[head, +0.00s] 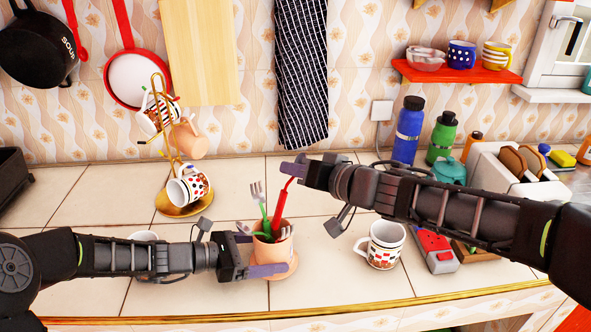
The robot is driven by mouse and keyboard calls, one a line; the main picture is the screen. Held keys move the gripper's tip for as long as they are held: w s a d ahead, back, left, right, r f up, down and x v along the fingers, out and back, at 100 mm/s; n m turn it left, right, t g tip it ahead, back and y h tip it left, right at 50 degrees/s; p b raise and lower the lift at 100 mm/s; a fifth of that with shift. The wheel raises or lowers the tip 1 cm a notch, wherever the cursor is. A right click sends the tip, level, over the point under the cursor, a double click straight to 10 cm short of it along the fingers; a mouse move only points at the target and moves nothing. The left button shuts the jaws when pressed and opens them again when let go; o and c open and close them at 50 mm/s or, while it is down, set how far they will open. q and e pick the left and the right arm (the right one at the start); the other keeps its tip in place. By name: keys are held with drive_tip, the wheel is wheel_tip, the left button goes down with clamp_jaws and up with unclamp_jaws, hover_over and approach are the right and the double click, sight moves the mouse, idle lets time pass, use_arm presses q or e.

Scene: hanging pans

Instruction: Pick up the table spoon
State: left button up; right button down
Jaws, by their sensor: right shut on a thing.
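A terracotta utensil pot (263,251) stands on a matching saucer (292,266) near the counter's front edge. It holds several utensils, including a fork (257,191) with its tines up. A red-handled utensil (279,210) rises out of the pot, tilted right.
A gold mug tree (178,208) with hanging mugs stands at the left. Bottles (408,135) and a toaster (500,180) are behind my right arm.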

use_arm(q)
drive_tip(key=shift+r, duration=0.15)
use_arm(e)
drive_tip(key=shift+r, duration=0.15)
